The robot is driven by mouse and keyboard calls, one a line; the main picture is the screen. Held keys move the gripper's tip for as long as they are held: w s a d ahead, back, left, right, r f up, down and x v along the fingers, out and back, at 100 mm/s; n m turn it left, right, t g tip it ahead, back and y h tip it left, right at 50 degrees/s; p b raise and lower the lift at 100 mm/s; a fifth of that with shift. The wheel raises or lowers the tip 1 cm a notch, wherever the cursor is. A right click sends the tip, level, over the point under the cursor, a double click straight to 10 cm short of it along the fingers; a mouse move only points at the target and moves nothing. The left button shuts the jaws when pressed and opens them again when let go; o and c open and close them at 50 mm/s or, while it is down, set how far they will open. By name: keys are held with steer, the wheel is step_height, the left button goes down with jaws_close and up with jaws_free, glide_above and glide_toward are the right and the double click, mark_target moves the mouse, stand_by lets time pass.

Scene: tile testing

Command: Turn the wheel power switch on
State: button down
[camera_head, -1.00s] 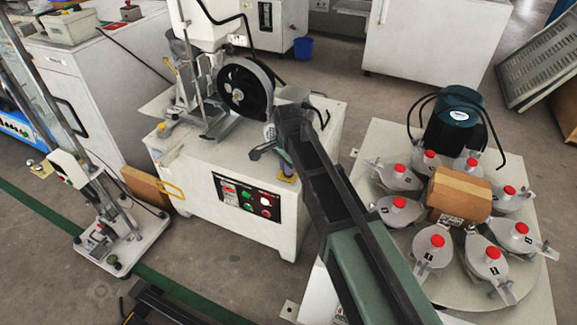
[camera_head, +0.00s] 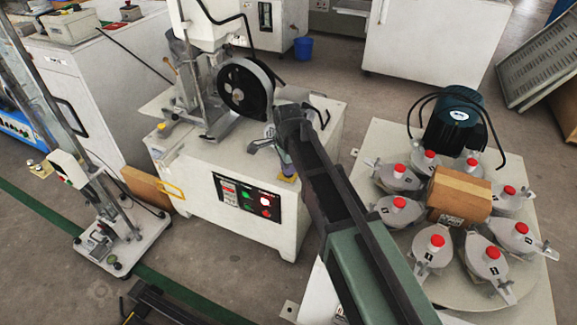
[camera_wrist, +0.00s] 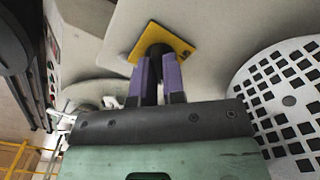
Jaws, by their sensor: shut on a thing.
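The wheel power switch (camera_wrist: 157,49) is a black knob on a yellow square plate in the wrist view. In the head view its yellow plate (camera_head: 288,179) shows at the right end of the front of the white machine (camera_head: 235,228). My gripper (camera_wrist: 158,62) has its two purple fingers on either side of the knob, shut on it. In the head view my gripper (camera_head: 287,168) reaches down to the plate. The fingers hide part of the knob, and I cannot tell which position it points to.
A black control panel (camera_head: 247,198) with buttons and lights is left of the switch. A black wheel (camera_head: 245,88) stands on the machine behind. At right is a white turntable (camera_head: 450,290) with several red-capped holders and a cardboard box (camera_head: 459,195).

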steer(key=c, duration=1.2)
jaws_free()
step_height(320, 180, up, 11)
steer(key=p, duration=1)
steer(key=shift+f+p, duration=0.15)
steer(key=shift+p, duration=0.25)
